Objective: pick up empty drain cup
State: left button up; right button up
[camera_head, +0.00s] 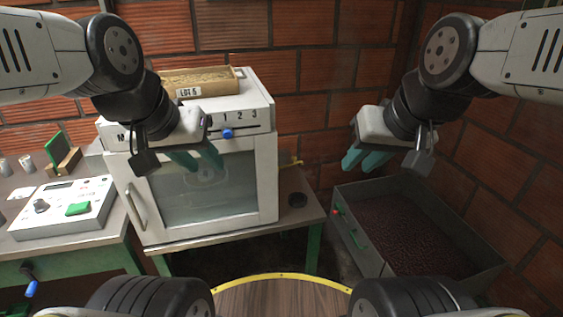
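I cannot tell for sure which thing is the drain cup. A small, low, dark round piece (298,200) sits on the table to the right of the white oven-like cabinet; it may be the cup, and its inside is too small to see. My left gripper (198,159) has teal fingers, slightly apart and empty, in front of the cabinet's glass door. My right gripper (364,160) also has teal fingers slightly apart and empty, up and to the right of the dark piece. Neither gripper appears to touch anything.
The white cabinet (255,180) has a blue knob (228,133) and a wooden tray (205,82) marked "LOT 5" on top. A control box (62,208) and small pale cylinders (27,162) are at left. A bin of dark red beans (345,225) stands at right, brick walls behind.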

aim_at(283, 156)
jog(key=i+l+u, duration=0.1)
jog(key=i+u, duration=0.25)
jog(key=u, duration=0.15)
jog(key=i+l+u, duration=0.25)
jog(key=u, duration=0.2)
jog(key=i+l+u, duration=0.3)
jog(key=u, duration=0.2)
